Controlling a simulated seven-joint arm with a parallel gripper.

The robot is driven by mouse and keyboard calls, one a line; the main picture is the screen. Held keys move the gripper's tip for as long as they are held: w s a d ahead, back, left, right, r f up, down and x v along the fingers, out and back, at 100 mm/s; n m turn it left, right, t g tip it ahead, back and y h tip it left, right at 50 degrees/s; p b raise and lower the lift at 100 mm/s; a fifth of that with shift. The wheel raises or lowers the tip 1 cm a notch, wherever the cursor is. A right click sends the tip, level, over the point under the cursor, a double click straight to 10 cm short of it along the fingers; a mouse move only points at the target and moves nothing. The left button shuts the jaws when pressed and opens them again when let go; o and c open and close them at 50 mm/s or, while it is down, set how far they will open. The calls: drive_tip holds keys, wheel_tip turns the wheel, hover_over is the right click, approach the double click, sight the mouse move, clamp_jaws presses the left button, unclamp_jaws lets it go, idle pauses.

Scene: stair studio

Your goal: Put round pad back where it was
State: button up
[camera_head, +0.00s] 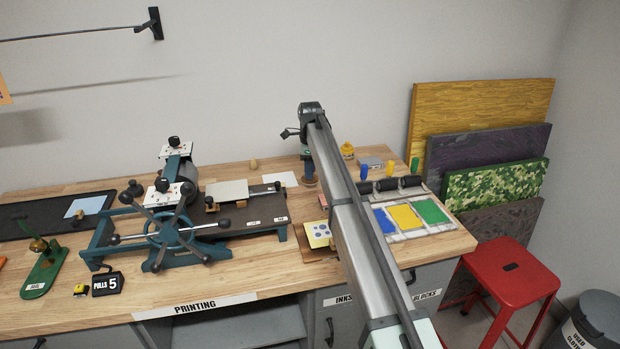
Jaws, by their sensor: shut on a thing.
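My gripper (309,174) points down near the back of the wooden bench, left of my long arm link. It is shut on a small round brownish pad (311,184), seen edge-on under its fingers. The pad is at or just above the bench top; I cannot tell whether it touches. My arm link hides part of the bench to the right of it. A white sheet (280,179) lies just left of the pad.
A teal press (165,228) with a spoked wheel stands left. Blue, yellow and green ink slabs (405,216), black rollers (388,185) and small bottles (347,150) are right. A printed card (318,235) lies in front. A red stool (510,268) stands off the bench.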

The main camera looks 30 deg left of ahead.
drive_tip(key=shift+f, duration=1.7)
drive_tip(key=shift+f, duration=0.1)
drive_tip(key=o, duration=0.9)
drive_tip(key=shift+o, duration=0.2)
wheel_tip(320, 180, up, 12)
drive_tip(key=shift+r, duration=0.1)
